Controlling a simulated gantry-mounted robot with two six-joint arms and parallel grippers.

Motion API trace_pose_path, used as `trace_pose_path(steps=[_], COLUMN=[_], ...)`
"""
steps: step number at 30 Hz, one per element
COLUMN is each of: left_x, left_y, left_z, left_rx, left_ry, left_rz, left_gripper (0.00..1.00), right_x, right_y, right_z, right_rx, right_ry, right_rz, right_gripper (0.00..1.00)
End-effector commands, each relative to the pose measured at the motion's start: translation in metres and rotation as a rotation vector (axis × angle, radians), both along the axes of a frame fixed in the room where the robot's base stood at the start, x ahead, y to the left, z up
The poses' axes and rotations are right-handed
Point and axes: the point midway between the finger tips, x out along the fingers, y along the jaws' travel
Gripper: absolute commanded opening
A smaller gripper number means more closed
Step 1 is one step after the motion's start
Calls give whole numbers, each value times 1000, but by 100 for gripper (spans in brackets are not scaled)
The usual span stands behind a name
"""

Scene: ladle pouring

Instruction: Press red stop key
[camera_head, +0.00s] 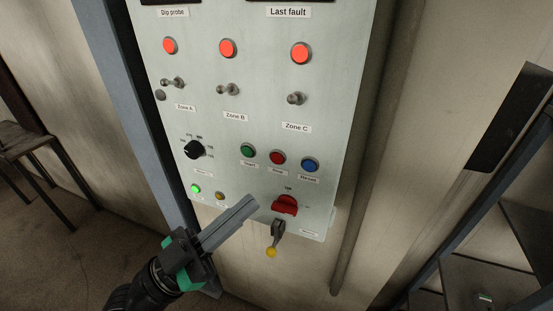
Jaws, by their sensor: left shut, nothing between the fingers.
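The red stop key (278,158) is a round dark red button on the pale control panel (335,150), with a small label below it that appears to read "Stop". It sits between the green start key (248,151) and the blue reset key (310,164). My left gripper (254,204) is shut and empty, its long grey fingers pointing up and right. In the picture its tips lie below and left of the red key, apart from it and just left of the red rotary switch. My right gripper is not in view.
A black dial (194,149), toggle switches (296,98) and several lit red lamps (301,53) are on the panel. A table (30,142) stands at left.

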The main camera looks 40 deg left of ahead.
Motion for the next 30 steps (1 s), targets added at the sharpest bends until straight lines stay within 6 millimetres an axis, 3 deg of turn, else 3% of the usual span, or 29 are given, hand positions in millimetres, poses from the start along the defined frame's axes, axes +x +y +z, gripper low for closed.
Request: trace_pose_path(steps=[18, 30], left_x=[69, 79], left_y=[30, 34], left_z=[-3, 0], left_rx=[0, 1], left_ry=[-2, 0], left_rz=[-1, -1], left_gripper=[0, 0], right_x=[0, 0], right_y=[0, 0], right_z=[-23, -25], right_rx=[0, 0], right_ry=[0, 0], right_rz=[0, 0], right_gripper=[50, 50])
